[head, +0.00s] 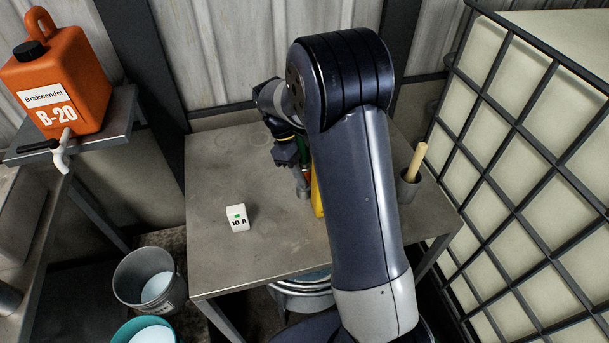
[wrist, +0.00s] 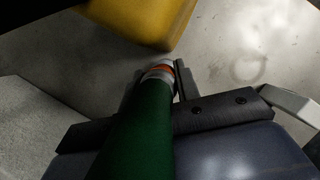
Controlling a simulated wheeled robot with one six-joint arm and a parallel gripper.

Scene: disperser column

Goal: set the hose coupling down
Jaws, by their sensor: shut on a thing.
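The hose coupling (wrist: 160,74) is a grey metal piece with an orange ring, at the end of a green hose (wrist: 140,130) in the wrist view. My gripper (wrist: 157,88) is shut on the coupling, with a dark finger on either side of it. In the head view my gripper (head: 291,160) is over the metal table (head: 222,165), largely hidden by my arm. A grey piece, apparently the coupling (head: 302,187), shows just below it. Whether the coupling touches the tabletop I cannot tell.
A yellow object (head: 317,196) is close beside the gripper, partly behind my arm. A white block marked "10 A" (head: 237,218) stands on the table's left part. The table's left back is clear.

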